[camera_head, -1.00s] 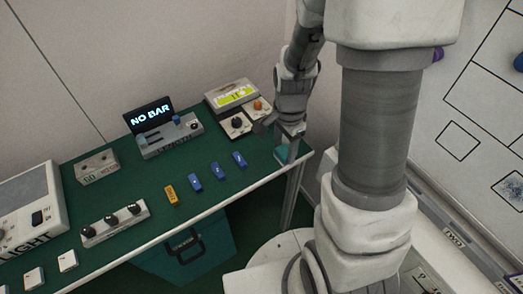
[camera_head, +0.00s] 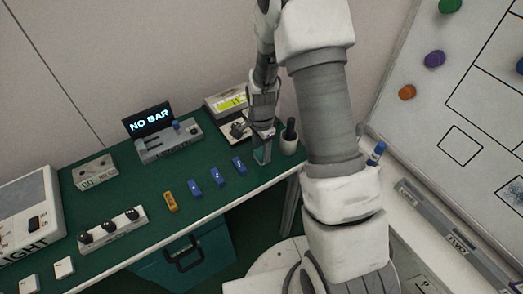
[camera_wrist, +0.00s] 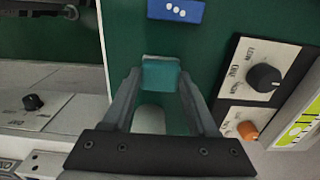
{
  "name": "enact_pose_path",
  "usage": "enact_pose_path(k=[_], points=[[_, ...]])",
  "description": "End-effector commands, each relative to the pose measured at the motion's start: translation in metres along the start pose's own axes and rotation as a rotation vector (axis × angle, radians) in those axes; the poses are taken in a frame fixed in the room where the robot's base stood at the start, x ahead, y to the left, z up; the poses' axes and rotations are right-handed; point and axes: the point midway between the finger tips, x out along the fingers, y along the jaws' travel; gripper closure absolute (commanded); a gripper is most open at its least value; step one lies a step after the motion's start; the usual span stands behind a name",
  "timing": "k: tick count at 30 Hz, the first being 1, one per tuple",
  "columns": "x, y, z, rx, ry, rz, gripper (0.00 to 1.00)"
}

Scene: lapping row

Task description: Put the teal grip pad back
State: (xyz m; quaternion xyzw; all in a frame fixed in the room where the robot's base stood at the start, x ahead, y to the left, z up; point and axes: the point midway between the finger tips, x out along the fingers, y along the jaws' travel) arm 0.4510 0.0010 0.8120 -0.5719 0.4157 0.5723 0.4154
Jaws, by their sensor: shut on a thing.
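The teal grip pad (camera_wrist: 160,73) is between the two fingertips of my gripper (camera_wrist: 157,78) in the wrist view. My gripper is shut on it. In the head view my gripper (camera_head: 262,150) points down over the right end of the green bench, with the pad (camera_head: 261,157) small at its tips. The pad is just right of the nearest blue block (camera_head: 238,166). I cannot tell whether the pad touches the bench top.
A pale cup (camera_head: 289,144) with a black handle in it stands close to the right of my gripper. A meter box (camera_head: 226,104) with knobs is behind. An orange block (camera_head: 171,201) and several blue blocks lie left. The bench's front edge (camera_head: 215,212) is near.

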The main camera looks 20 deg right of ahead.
Motion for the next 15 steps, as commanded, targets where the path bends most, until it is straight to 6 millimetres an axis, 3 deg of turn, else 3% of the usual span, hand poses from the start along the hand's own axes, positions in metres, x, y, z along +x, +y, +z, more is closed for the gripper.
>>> enact_pose_path(k=[12,13,15], points=[[0.0091,0.0000,-0.0002,0.000,0.000,-0.001,0.86],[0.0074,-0.0001,-0.0002,0.000,0.000,-0.001,0.36],[0.0071,0.0000,-0.0002,0.000,0.000,-0.001,0.23]])
